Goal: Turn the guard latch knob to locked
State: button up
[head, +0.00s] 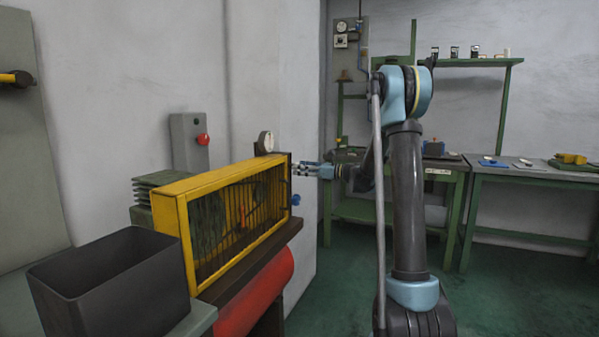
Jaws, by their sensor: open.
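The yellow-framed guard (180,200) with dark vertical bars stands on the machine at centre left. A small blue knob (296,200) sits at its right end, low down; it looks like the latch knob. Its turned position is too small to read. My gripper (298,169) is open and empty, its fingers pointing left towards the upper right end of the guard. It is above the blue knob and appears apart from it. Whether the fingers touch the guard's dark end post (287,182) cannot be told.
A black open bin (115,285) stands in front left of the guard. A red roller (258,292) lies below it. A grey box with a red button (202,140) and a round gauge (265,142) are behind. Green workbenches (470,172) line the back right; floor between is clear.

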jog(key=shift+w+a, duration=0.25)
jog(key=shift+a, duration=0.35)
jog(key=c, duration=1.1)
jog(key=shift+w+d+r+n, duration=0.1)
jog(key=shift+n, duration=4.35)
jog(key=shift+w+r+n, duration=0.1)
jog(key=shift+n, duration=4.35)
jog(key=shift+s, duration=0.1)
